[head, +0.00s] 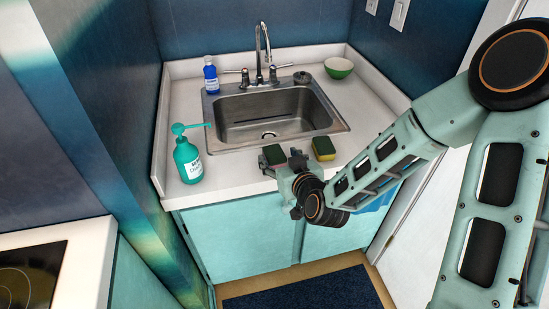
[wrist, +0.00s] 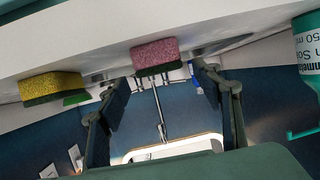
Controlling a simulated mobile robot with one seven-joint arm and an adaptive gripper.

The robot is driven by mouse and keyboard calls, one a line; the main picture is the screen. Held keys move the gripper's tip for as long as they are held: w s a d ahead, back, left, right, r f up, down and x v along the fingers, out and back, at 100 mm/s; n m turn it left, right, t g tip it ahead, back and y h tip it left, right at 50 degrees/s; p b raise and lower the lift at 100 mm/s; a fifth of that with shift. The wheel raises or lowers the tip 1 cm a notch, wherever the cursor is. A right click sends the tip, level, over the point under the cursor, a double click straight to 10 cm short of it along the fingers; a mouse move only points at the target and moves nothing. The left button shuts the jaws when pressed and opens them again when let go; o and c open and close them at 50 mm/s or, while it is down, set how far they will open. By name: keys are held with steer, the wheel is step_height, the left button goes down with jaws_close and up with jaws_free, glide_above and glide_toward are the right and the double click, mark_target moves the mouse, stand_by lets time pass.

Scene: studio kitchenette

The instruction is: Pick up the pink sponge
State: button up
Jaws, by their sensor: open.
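The pink sponge (wrist: 156,55) lies near the counter's front edge, with a dark green layer on one face. In the head view a dark green top (head: 273,154) at the front edge appears to be the same sponge, its pink side hidden. My gripper (head: 284,166) is at the counter's front edge, just in front of this sponge. In the wrist view, which looks upside down, my gripper (wrist: 163,92) has its fingers wide apart. The sponge shows beyond the gap between them, and nothing is held.
A yellow sponge with a green top (head: 325,150) lies to the right, close to my arm. A teal pump bottle (head: 188,160) stands to the left. The sink (head: 250,112) lies behind. A blue bottle (head: 211,77) and green bowl (head: 339,68) stand farther back.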

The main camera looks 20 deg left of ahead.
mark_target(275, 154)
steer(key=x, duration=0.4)
steer(key=shift+s+a, duration=0.1)
steer(key=shift+c, duration=0.2)
steer(key=c, duration=0.7)
